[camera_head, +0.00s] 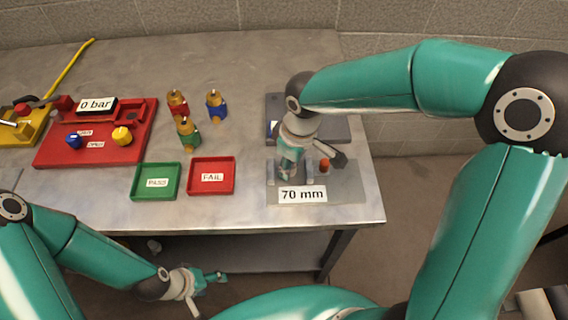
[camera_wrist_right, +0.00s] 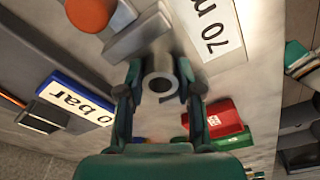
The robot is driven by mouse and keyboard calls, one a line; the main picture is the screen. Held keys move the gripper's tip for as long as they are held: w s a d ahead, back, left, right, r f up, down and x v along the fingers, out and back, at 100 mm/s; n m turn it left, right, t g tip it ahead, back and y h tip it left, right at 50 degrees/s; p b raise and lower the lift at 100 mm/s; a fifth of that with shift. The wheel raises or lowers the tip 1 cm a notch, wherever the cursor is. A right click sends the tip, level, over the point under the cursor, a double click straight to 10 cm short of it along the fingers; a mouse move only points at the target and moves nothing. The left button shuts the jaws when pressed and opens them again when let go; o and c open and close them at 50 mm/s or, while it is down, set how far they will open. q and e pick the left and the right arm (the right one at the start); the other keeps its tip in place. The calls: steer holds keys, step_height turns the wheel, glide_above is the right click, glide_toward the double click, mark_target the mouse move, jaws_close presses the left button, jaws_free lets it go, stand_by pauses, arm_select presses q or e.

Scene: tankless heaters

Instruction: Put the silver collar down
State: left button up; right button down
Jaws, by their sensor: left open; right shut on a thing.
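The silver collar (camera_wrist_right: 158,75) is a short grey tube with a round bore. In the right wrist view it sits between the two fingers of my right gripper, which is shut on it. In the head view my right gripper (camera_head: 290,170) is low over the grey plate (camera_head: 350,187) with the "70 mm" label (camera_head: 303,194), between small grey blocks. The collar is largely hidden there by the gripper. I cannot tell whether it touches the plate. My left gripper (camera_head: 217,277) is open and empty, below the table's front edge.
A grey unit (camera_head: 333,128) stands behind the plate, and an orange-red knob (camera_head: 324,165) beside the gripper. Left are the red FAIL tray (camera_head: 212,189), green PASS tray (camera_head: 141,195), several brass-topped fittings (camera_head: 214,104) and a red "0 bar" rig (camera_head: 58,151). Bare table lies between.

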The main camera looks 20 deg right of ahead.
mark_target(295, 174)
steer(key=shift+f, duration=0.1)
steer(key=c, duration=0.8)
jaws_free()
steer(key=shift+o, duration=0.2)
steer(key=shift+r, duration=0.3)
step_height(295, 174, up, 12)
steer(key=s+d, duration=0.1)
steer(key=shift+f, duration=0.15)
steer(key=shift+s, duration=0.1)
